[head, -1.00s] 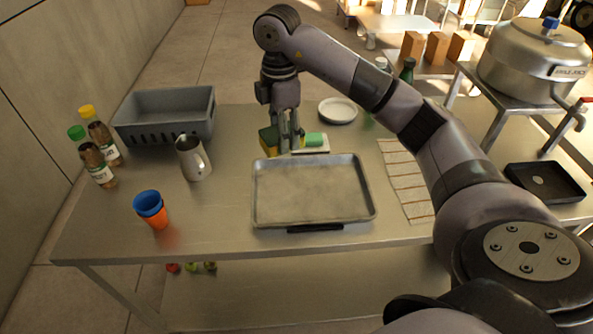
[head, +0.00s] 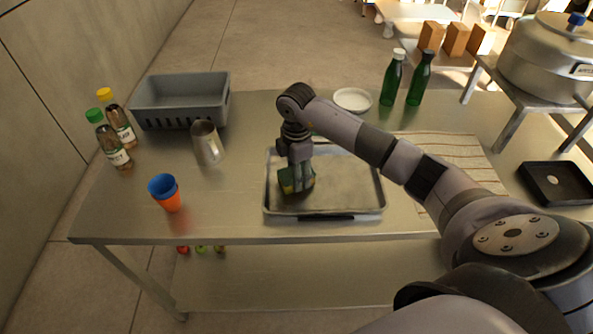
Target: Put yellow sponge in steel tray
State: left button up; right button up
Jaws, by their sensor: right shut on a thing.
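The yellow sponge (head: 286,183), with a dark green side, is between the fingers of my right gripper (head: 298,185). The gripper points down and is shut on the sponge, over the left part of the steel tray (head: 345,190). The sponge is inside the tray's outline and low; I cannot tell whether it touches the tray floor. The tray is shallow and rectangular, near the front edge of the steel table, and otherwise looks empty. My left gripper does not show.
Left of the tray stand a steel pitcher (head: 207,143), stacked blue and orange cups (head: 165,192), two sauce bottles (head: 112,145) and a grey bin (head: 181,101). Behind are a white plate (head: 352,99) and green bottles (head: 391,80). A striped cloth (head: 455,152) lies right.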

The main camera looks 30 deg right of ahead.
jog(key=shift+f, duration=0.2)
jog(key=o, duration=0.7)
jog(key=shift+r, duration=0.1)
notch_tip(320, 180, up, 12)
jog(key=shift+r+b, duration=0.1)
jog(key=shift+b, duration=1.05)
